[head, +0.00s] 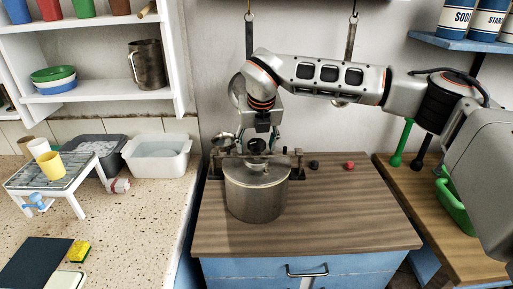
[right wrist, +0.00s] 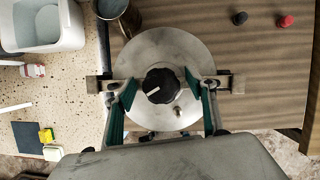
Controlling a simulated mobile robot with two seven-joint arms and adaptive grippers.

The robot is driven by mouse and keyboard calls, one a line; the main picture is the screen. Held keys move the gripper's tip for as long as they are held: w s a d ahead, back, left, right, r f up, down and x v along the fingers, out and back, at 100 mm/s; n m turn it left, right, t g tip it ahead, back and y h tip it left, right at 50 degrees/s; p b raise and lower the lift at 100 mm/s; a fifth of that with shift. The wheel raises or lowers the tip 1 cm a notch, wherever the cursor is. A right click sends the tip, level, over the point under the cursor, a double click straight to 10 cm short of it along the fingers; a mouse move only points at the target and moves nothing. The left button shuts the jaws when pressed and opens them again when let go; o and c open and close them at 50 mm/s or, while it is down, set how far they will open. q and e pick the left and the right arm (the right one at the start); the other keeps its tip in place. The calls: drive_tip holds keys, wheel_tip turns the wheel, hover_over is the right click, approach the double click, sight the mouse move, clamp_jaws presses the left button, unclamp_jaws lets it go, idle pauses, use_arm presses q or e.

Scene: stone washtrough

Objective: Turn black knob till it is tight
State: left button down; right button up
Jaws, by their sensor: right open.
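A round black knob (right wrist: 161,86) with a white pointer line sits over the middle of the metal lid (right wrist: 168,50) in the right wrist view. The lid is on a grey metal pot (head: 256,200), which stands on the wooden worktop in the head view. My right gripper (right wrist: 160,92) is open above the lid, with one green-lined finger on each side of the knob and a gap to it on both sides. It also shows over the pot in the head view (head: 257,143). My left gripper is not in view.
A crossbar with upright end pieces (right wrist: 235,83) spans the pot. A loose black knob (head: 314,165) and red knob (head: 349,166) lie right of the pot. A metal cup (head: 222,142) stands behind its left side. The worktop's front right is clear.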

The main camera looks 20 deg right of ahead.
drive_tip(key=n+y+p, duration=0.1)
drive_tip(key=n, duration=0.1)
drive_tip(key=n+y+p, duration=0.1)
drive_tip(key=n, duration=0.2)
drive_tip(key=shift+d+r, duration=0.15)
drive_tip(key=shift+r, duration=0.05)
drive_tip(key=n+g+y+p, duration=0.1)
drive_tip(key=n+p, duration=0.2)
drive_tip(key=n, duration=0.1)
drive_tip(key=shift+n+y+p, duration=0.3)
drive_tip(key=shift+n+p, duration=0.3)
drive_tip(key=shift+p, duration=0.15)
drive_tip(key=n, duration=0.2)
drive_tip(key=shift+f+n+g+y, duration=0.2)
drive_tip(key=shift+n+g+y, duration=0.1)
drive_tip(key=shift+g+y, duration=0.1)
drive_tip(key=shift+n+g, duration=0.3)
drive_tip(key=shift+n, duration=0.9)
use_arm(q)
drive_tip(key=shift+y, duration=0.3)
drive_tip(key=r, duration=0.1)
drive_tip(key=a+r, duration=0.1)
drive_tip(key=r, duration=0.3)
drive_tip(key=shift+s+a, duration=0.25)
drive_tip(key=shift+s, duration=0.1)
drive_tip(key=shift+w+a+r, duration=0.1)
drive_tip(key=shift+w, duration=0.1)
